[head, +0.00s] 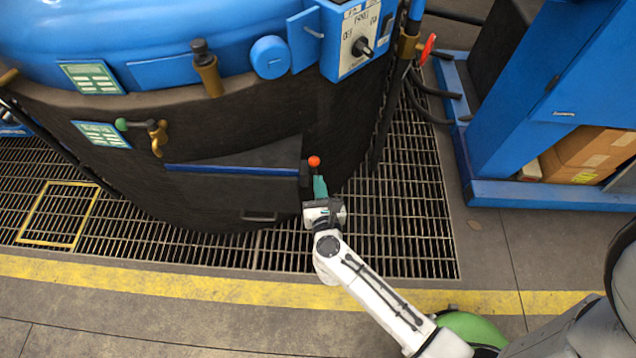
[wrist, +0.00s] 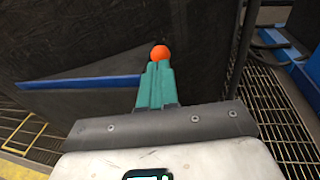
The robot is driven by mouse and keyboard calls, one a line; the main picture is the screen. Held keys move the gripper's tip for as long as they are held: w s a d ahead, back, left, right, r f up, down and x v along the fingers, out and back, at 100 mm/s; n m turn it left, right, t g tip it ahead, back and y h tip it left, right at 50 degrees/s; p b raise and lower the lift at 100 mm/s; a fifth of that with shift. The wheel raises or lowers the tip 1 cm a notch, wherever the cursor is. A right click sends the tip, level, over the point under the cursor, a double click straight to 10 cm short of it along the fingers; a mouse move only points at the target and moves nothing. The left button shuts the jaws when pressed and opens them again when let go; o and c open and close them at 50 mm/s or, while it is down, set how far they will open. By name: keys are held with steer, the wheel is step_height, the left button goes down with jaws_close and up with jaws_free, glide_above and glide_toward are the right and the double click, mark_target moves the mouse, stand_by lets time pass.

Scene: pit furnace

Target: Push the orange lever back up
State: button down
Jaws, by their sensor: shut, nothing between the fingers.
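The orange lever shows as an orange ball knob (head: 314,161) at the right end of the dark hatch (head: 235,185) on the furnace's front. In the wrist view the orange knob (wrist: 159,53) sits just past the tips of my fingers. My gripper (head: 319,181) is shut and empty, with its teal fingers pressed together. In the wrist view my gripper (wrist: 158,66) points straight at the knob. The fingertips look very close to the knob, but I cannot tell if they touch. The lever's shaft is mostly hidden behind the fingers.
A blue control box with a dial (head: 360,45) and a red-handled valve (head: 428,48) are above right. A green-knobbed valve (head: 122,125) is at left. A blue rack (head: 545,190) with cardboard boxes stands at right. Floor grating (head: 405,220) surrounds the furnace, edged by a yellow stripe (head: 200,290).

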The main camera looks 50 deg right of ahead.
steer(key=v, duration=0.9)
steer(key=shift+r+b, duration=0.25)
steer(key=shift+b, duration=0.05)
